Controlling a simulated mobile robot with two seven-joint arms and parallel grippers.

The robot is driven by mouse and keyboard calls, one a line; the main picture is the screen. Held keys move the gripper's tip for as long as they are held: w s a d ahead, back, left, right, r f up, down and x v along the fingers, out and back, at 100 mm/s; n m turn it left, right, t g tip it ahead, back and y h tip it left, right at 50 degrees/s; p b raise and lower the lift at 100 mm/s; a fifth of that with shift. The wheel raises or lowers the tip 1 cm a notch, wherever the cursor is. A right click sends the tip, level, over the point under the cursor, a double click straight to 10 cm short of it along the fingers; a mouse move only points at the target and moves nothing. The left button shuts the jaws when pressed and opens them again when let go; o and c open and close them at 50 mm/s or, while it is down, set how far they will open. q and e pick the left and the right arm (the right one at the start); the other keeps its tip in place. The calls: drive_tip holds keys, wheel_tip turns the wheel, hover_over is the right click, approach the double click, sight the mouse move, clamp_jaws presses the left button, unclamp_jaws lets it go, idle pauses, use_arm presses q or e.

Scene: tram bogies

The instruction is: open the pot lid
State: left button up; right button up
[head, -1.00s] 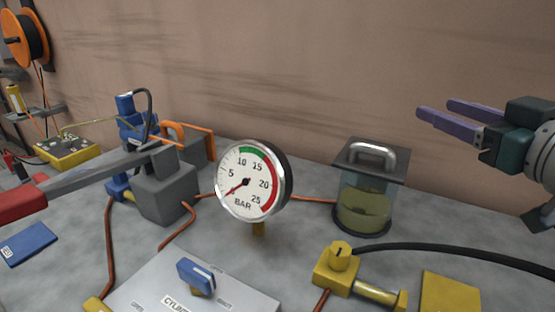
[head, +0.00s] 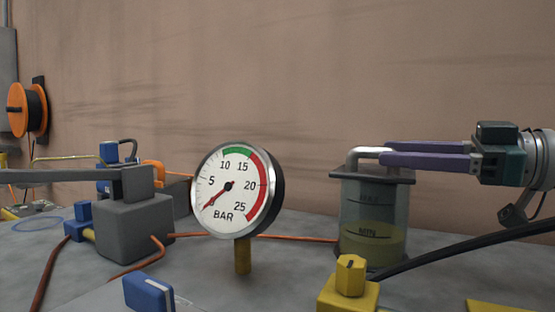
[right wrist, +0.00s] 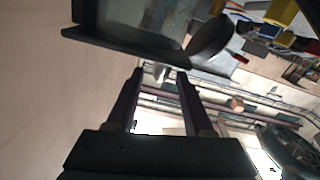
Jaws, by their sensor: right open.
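The pot (head: 373,215) is a clear jar with MAX and MIN marks and yellowish liquid, right of centre in the head view. Its dark flat lid (head: 385,177) lies on top, with a light metal bar handle (head: 360,154). My right gripper (head: 384,153) reaches in from the right at handle height, with its purple fingers open. The fingertips overlap the handle's right end in the head view. In the right wrist view the lid's dark edge (right wrist: 125,46) is close, and a light piece of the handle (right wrist: 160,73) shows between the fingertips. Contact cannot be told. My left gripper is out of view.
A pressure gauge (head: 236,190) stands left of the pot. A yellow valve (head: 348,288) with a black hose (head: 450,240) is in front of it. A grey pump block (head: 132,228) is at left. The wall (head: 290,80) rises behind the bench.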

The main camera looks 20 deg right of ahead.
sight(374, 152)
drive_tip(key=shift+x, duration=2.05)
clamp_jaws()
